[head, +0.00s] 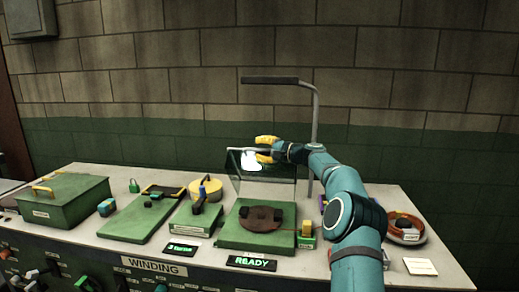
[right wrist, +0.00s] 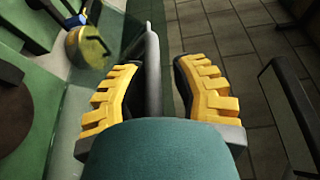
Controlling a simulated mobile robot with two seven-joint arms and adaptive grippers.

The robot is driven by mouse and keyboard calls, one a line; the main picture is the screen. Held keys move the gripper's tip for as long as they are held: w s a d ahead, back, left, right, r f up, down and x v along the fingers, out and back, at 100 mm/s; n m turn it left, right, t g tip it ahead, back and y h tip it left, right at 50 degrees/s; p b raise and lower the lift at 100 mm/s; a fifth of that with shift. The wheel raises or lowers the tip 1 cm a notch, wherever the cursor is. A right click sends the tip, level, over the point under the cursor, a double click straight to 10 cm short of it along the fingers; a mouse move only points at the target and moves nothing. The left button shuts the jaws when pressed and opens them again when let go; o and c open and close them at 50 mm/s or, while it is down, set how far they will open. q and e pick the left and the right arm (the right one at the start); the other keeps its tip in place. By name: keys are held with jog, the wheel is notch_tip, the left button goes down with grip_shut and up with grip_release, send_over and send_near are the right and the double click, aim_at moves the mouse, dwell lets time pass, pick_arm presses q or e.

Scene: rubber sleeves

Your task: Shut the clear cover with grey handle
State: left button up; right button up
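The clear cover (head: 284,188) stands raised, tilted up at the back of a green base (head: 228,232) that carries a dark round plate (head: 260,219). A white glare lies on its left part. My right gripper (head: 263,149) is at the cover's top edge, its yellow fingers apart. In the right wrist view a grey bar (right wrist: 153,70), which looks like the cover's handle, runs between the fingers of this gripper (right wrist: 158,88). The left finger is close to the bar and a gap shows on the right side. My left gripper is not in view.
A grey post with a dark top bar (head: 270,80) rises behind the cover. A green box (head: 62,202), a flat green board (head: 140,219) and a yellow round container (head: 206,187) stand to the left. An orange-rimmed dish (head: 406,239) is right of my arm.

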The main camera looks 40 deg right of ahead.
jog(key=shift+f+b+v, duration=0.2)
jog(key=shift+b+v, duration=1.1)
jog(key=shift+v, duration=3)
jog(key=shift+s+f, duration=0.1)
